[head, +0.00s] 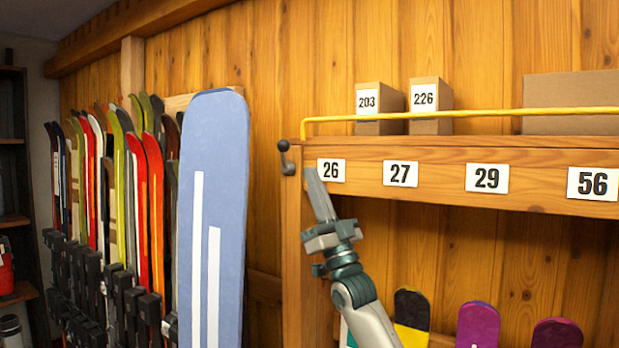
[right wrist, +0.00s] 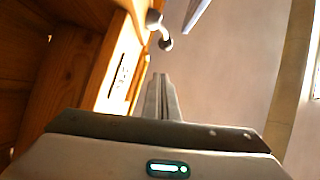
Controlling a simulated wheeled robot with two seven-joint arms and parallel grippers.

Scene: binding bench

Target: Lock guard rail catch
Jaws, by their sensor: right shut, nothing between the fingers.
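The guard rail catch (head: 287,160) is a small dark lever with a round knob at its upper end, on the left end of the wooden shelf. It also shows in the right wrist view (right wrist: 159,30), just beyond my fingertips. The yellow guard rail (head: 430,115) runs along the shelf's top edge, and its left end bends down near the catch. My right gripper (head: 312,174) is shut and empty. Its tips point up, just right of and slightly below the catch in the head view; I cannot tell whether they touch it. It also shows in the right wrist view (right wrist: 160,78). My left gripper is out of view.
The wooden shelf (head: 440,154) carries number labels along its front. Cartons (head: 379,100) stand behind the rail. A blue board (head: 214,140) stands left of the shelf, with a rack of skis (head: 152,200) further left. Coloured board tips (head: 478,322) show below the shelf.

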